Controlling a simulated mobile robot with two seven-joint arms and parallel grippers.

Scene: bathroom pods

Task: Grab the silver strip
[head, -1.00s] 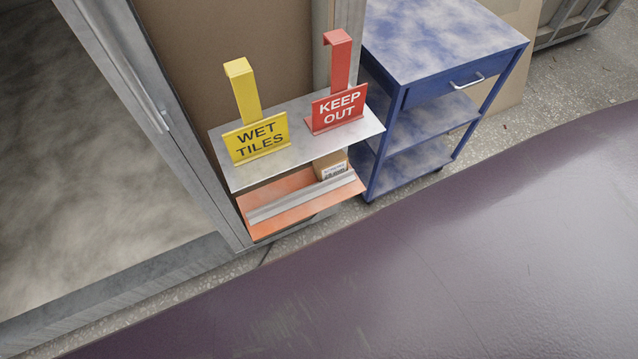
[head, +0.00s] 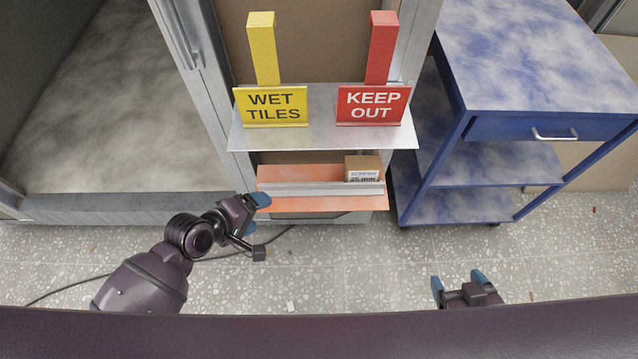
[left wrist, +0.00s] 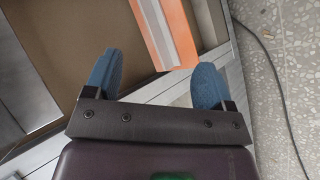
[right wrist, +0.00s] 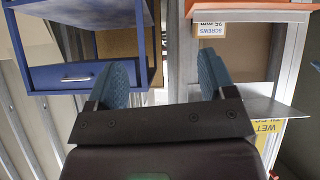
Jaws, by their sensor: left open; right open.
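The silver strip (head: 325,189) is a long thin bar lying lengthwise along the orange lower shelf (head: 300,206). It also shows in the left wrist view (left wrist: 157,38), running between and beyond my fingers. My left gripper (head: 257,213) is open and empty, with blue fingertips near the left end of the orange shelf. In the left wrist view the gap (left wrist: 158,72) lies before the end of the strip. My right gripper (head: 458,281) is open and empty, low in front of the blue cart, away from the strip.
A small screws box (head: 363,167) stands behind the strip at its right. Above is a metal shelf (head: 322,134) with a yellow WET TILES sign (head: 271,106) and a red KEEP OUT sign (head: 373,105). A blue cart (head: 540,70) stands right. A cable lies on the floor.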

